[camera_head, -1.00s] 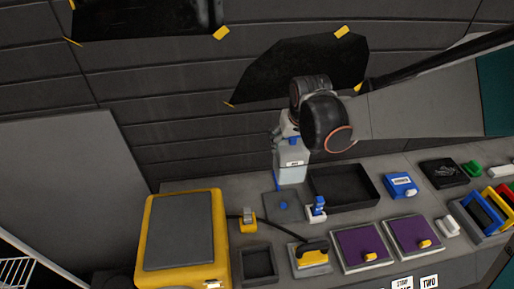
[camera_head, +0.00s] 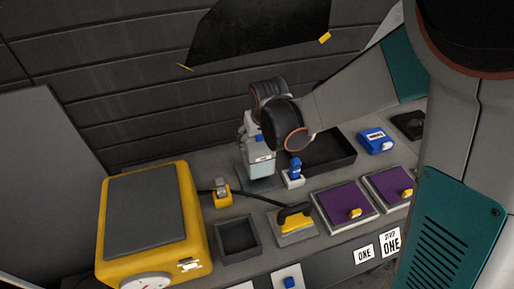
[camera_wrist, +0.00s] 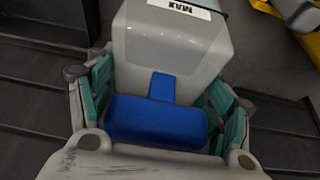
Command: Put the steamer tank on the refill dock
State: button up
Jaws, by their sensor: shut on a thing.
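The steamer tank (camera_head: 262,155) is a pale translucent block with a label and blue parts. In the wrist view the tank (camera_wrist: 172,45) shows a MAX label and a blue handle (camera_wrist: 155,122). My gripper (camera_wrist: 160,108) is shut on the tank at its blue handle, with teal pads on both sides. In the head view my gripper (camera_head: 250,128) is partly hidden behind my wrist. The tank is upright over a flat grey pad (camera_head: 265,186), which looks like the refill dock. The tank covers most of the pad; I cannot tell whether they touch.
A small blue-topped bottle (camera_head: 294,172) stands close to the tank's right. A black tray (camera_head: 325,155) lies behind it. A yellow steamer unit (camera_head: 190,225), a yellow clip holder (camera_head: 222,194) and a yellow-handled tool (camera_head: 295,220) are in front. The dark wall is close behind.

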jog(key=shift+f+b, duration=0.9)
jog(key=shift+f, duration=0.9)
jog(key=o, duration=1.9)
jog(key=p+v, duration=0.7)
jog(key=v, duration=0.5)
jog(key=shift+p, duration=0.4)
